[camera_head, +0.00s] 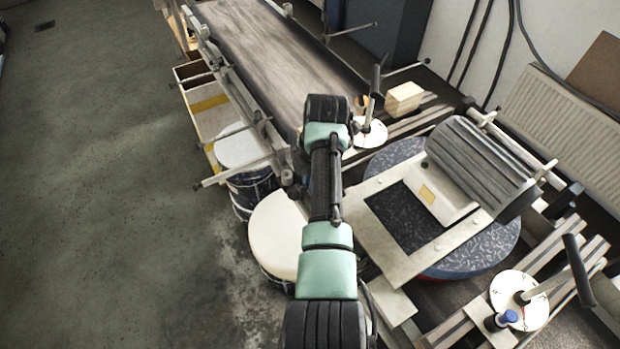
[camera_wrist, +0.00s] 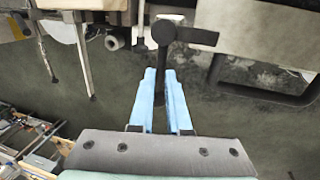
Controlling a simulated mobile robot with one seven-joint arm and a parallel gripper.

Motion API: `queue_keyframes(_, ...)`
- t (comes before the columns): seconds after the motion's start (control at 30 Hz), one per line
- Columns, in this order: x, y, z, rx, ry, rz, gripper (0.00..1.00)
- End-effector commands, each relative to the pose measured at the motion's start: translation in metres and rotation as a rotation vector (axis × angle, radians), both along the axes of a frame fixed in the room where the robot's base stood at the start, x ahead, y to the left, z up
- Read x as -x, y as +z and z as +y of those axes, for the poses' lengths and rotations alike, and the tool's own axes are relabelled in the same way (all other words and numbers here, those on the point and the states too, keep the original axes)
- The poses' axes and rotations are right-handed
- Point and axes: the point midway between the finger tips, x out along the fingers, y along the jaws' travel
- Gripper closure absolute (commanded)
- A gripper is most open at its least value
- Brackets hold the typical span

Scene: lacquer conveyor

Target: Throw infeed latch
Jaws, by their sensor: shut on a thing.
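A latch lever (camera_head: 370,103) with a black grip stands upright on a white round dial (camera_head: 372,136) at the near end of the belt. In the wrist view, a dark lever (camera_wrist: 163,60) with a round head and a short bar to the right rises between the two blue fingers of my gripper (camera_wrist: 161,76). The fingers are shut on its dark stem.
A second lever (camera_head: 551,284) on a white dial (camera_head: 506,312) stands at the lower right, beside a blue knob (camera_head: 507,317). A ribbed roller unit (camera_head: 480,160) sits over a blue round table (camera_head: 485,253). A wooden block (camera_head: 403,98) is right of the lever. Open floor lies left.

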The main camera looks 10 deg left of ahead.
Motion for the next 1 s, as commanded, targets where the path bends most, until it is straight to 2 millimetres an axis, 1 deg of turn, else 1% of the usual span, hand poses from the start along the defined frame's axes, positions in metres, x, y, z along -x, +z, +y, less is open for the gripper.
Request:
queue_keyframes(0.33, 0.000, 0.000, 0.000, 0.000, 0.005, 0.002, 1.00)
queue_keyframes(0.37, 0.000, 0.000, 0.000, 0.000, 0.005, 0.002, 0.83)
queue_keyframes(0.5, 0.000, 0.000, 0.000, 0.000, 0.004, 0.002, 0.58)
queue_keyframes(0.53, 0.000, 0.000, 0.000, 0.000, 0.004, 0.002, 0.55)
queue_keyframes(0.83, 0.000, 0.001, 0.000, 0.000, 0.003, 0.001, 0.55)
queue_keyframes(0.93, 0.001, 0.006, -0.001, 0.000, 0.002, -0.001, 0.55)
queue_keyframes(1.0, 0.001, 0.014, -0.003, 0.000, 0.002, -0.002, 0.55)
